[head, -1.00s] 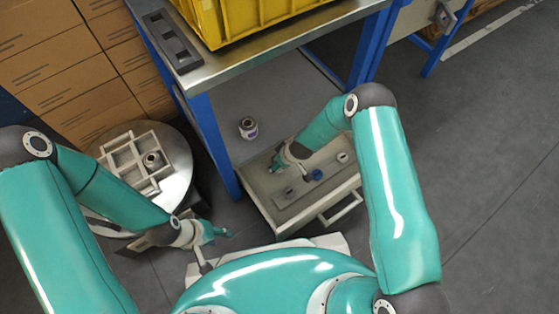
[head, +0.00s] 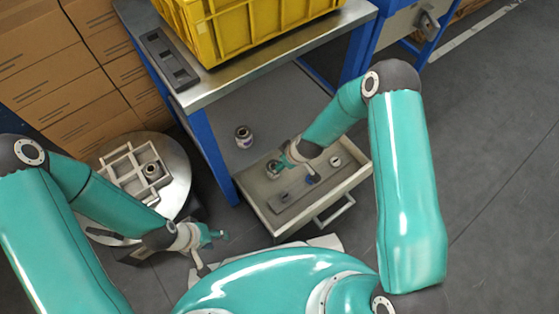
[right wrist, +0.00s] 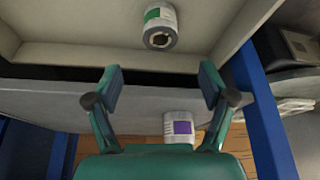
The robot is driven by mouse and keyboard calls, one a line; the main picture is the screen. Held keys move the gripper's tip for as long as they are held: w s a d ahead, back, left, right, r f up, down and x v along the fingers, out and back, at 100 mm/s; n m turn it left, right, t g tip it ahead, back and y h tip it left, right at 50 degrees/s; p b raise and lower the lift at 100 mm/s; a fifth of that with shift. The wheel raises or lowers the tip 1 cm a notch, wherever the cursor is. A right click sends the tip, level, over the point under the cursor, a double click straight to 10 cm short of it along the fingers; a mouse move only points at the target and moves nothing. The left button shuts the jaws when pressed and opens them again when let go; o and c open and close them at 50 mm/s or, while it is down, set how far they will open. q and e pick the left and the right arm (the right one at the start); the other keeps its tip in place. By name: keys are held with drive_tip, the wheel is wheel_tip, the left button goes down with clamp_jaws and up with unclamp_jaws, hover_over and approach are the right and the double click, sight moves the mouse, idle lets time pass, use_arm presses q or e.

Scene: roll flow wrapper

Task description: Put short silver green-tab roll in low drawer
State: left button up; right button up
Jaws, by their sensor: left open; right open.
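The short silver roll with a green tab (right wrist: 160,26) lies on the pale floor of the low drawer (right wrist: 95,55), clear of my fingertips in the right wrist view. In the head view a small roll (head: 272,168) sits in the back left corner of the pulled-out low drawer (head: 345,188), close to my right gripper (head: 286,158). My right gripper (right wrist: 160,82) is open, with nothing between its fingers. My left gripper (head: 218,235) is open and empty, low over the floor left of the drawer.
A purple-tab roll (head: 243,137) stands on the lower shelf behind the drawer; it also shows in the right wrist view (right wrist: 180,129). A grey insert (head: 290,202) lies in the drawer. A round table (head: 180,185) holds a divided tray (head: 117,170) with another roll (head: 152,170).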

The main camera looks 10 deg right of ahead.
drive_tip(key=s+r+m+g+y, duration=0.1)
drive_tip(key=s+r+m+g, duration=0.2)
drive_tip(key=s+m, duration=0.6)
drive_tip(key=s, duration=1.1)
drive_tip(key=shift+s+a+r, duration=0.3)
drive_tip(key=shift+r, duration=0.05)
